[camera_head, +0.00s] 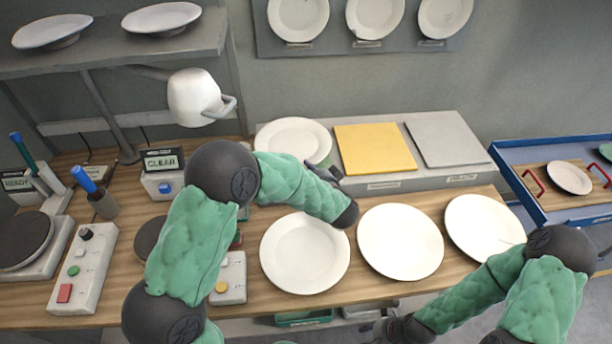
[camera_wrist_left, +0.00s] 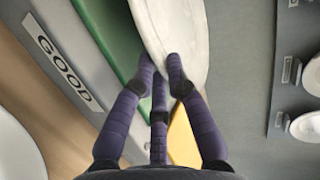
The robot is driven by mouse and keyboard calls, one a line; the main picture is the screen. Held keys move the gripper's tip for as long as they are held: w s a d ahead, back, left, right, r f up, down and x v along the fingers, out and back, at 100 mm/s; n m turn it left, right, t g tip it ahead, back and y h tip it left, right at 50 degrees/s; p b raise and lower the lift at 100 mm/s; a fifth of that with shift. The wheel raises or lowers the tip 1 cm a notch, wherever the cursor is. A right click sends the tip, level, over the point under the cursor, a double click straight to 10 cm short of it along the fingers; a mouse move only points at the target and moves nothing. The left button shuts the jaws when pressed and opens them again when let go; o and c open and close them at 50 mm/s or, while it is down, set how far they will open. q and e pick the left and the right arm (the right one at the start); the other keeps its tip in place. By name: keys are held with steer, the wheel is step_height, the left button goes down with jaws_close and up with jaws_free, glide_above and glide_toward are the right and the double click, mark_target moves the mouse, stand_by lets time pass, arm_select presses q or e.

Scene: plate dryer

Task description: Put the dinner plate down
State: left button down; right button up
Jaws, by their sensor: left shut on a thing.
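A white dinner plate (camera_head: 293,138) is at the left end of the grey raised ledge, left of the yellow pad (camera_head: 375,148). My left gripper (camera_head: 332,172) is at its near right edge, fingers shut on its rim. In the left wrist view the plate (camera_wrist_left: 178,35) shows steeply slanted between the purple fingers (camera_wrist_left: 162,75), over a green pad (camera_wrist_left: 110,30) beside a "GOOD" label (camera_wrist_left: 62,60). I cannot tell whether the plate touches the pad. My right gripper (camera_head: 380,330) is low at the bottom edge, partly hidden by its arm; its fingers are unclear.
Three white plates (camera_head: 305,253) (camera_head: 400,242) (camera_head: 485,230) lie on the wooden counter below the ledge. A grey pad (camera_head: 447,143) is right of the yellow one. A white lamp (camera_head: 195,97) hangs left of the held plate. A blue tray (camera_head: 520,188) stands at the right.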

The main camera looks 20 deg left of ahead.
arm_select(q)
steer(key=shift+f+b, duration=0.3)
steer(key=shift+f, duration=0.1)
steer(key=shift+w+f, duration=0.1)
steer(key=shift+w, duration=0.1)
arm_select(e)
steer(key=shift+x, duration=0.95)
arm_select(q)
steer(key=shift+s, duration=0.1)
arm_select(e)
steer(key=shift+r, duration=0.1)
arm_select(q)
steer(key=c, duration=1.2)
jaws_free()
steer(key=shift+f, duration=0.1)
steer(key=shift+c, duration=0.2)
